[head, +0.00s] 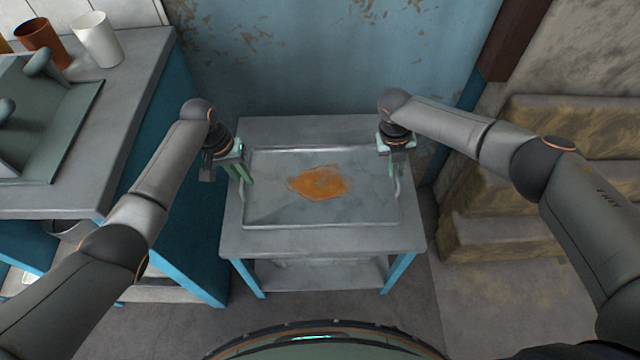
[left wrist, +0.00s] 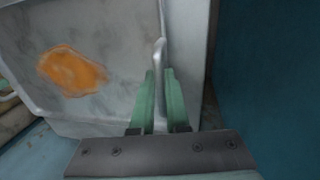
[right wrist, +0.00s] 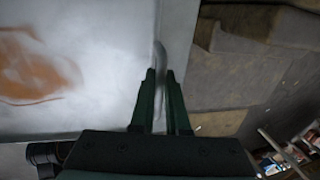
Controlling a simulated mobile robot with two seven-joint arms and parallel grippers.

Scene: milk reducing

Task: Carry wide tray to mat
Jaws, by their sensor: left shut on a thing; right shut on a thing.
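The wide tray (head: 372,205) is a shallow grey metal tray with an orange patch (head: 320,183) on its floor. It is level at the top of a small grey table (head: 270,241); I cannot tell whether it touches the tabletop. My left gripper (head: 246,172) is shut on the tray's left handle, a thin bar that shows between the fingers in the left wrist view (left wrist: 159,58). My right gripper (head: 394,168) is shut on the right handle (right wrist: 160,62). I cannot make out a mat for certain.
A grey counter (head: 140,110) with blue sides stands at the left. It holds a brown cup (head: 42,42), a white cup (head: 97,40) and a grey-green sink-like piece (head: 60,135). Stone-like steps (head: 500,205) are at the right. A blue wall (head: 310,60) stands behind the table.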

